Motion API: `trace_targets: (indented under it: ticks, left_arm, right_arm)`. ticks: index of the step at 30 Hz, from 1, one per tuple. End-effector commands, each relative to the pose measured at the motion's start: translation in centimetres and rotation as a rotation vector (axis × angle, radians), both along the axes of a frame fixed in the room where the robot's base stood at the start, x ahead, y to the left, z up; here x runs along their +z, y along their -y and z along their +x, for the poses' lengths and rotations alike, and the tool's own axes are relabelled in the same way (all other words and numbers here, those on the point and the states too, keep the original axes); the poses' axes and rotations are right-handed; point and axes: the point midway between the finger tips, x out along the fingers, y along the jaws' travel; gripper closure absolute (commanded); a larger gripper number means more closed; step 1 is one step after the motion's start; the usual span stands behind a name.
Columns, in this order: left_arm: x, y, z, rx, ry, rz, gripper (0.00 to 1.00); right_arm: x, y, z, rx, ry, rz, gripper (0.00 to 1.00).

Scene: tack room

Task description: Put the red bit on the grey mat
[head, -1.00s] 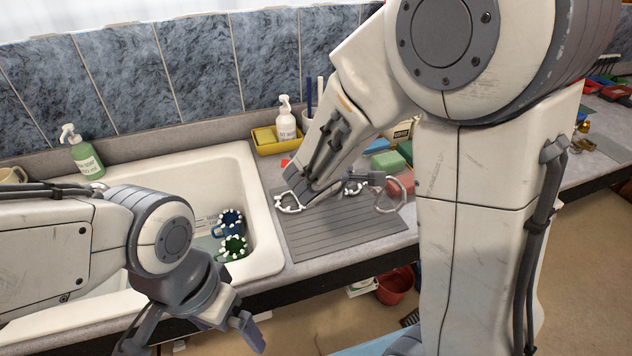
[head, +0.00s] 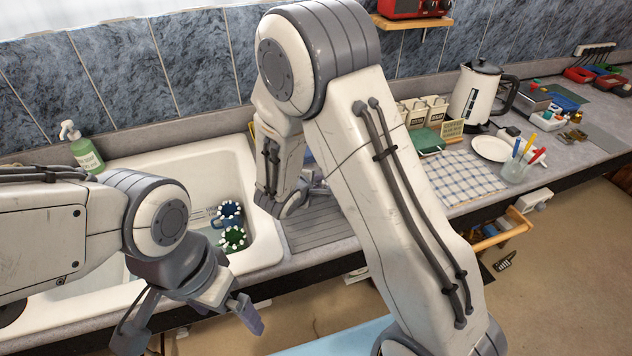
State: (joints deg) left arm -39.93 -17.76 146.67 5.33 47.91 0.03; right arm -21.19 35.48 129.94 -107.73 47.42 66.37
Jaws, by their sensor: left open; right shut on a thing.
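The grey mat (head: 312,236) is a ribbed board on the counter right of the sink; my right arm covers much of it. My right gripper (head: 308,186) is over the back of the mat, mostly hidden by my own arm. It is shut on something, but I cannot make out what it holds. I cannot see the red bit in the head view now. My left gripper (head: 193,325) is open and empty, in front of the sink's front edge and well away from the mat.
The white sink (head: 262,235) holds a blue (head: 229,210) and a green (head: 233,238) thing with white knobs. A green soap bottle (head: 86,153) stands behind it. To the right are a checked cloth (head: 455,178), a kettle (head: 474,97), a white plate (head: 492,149) and a pen cup (head: 516,169).

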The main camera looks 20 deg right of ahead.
Motion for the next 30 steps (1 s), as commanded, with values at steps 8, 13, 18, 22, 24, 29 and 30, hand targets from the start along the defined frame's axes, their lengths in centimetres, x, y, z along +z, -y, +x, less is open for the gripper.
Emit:
trace_targets:
  ticks: [8,13,18,22,24,29,30]
  left_arm:
    - [-0.7,0.0,0.0,0.0,0.0,0.0,0.0]
    - [-0.6,0.0,0.0,0.0,0.0,0.0,0.0]
    - [-0.5,0.0,0.0,0.0,0.0,0.0,0.0]
    - [-0.3,0.0,0.0,0.0,0.0,0.0,0.0]
    - [0.2,0.0,0.0,0.0,0.0,0.0,0.0]
    - [-0.6,0.0,0.0,0.0,0.0,0.0,0.0]
    - [-0.8,0.0,0.0,0.0,0.0,0.0,0.0]
  right_arm:
    - [-0.3,0.0,0.0,-0.001,0.001,0.0,1.0]
    - [-0.3,0.0,0.0,0.0,-0.001,0.001,0.47]
    - [-0.3,0.0,0.0,0.0,-0.001,0.001,0.47]
    - [-0.1,0.0,0.0,-0.001,-0.001,0.0,0.47]
    - [0.2,0.0,0.0,0.0,-0.002,-0.001,0.47]
    - [1.5,-1.4,-1.4,0.005,0.003,0.002,0.47]
    - [2.0,-1.9,-2.0,0.005,0.003,0.004,0.47]
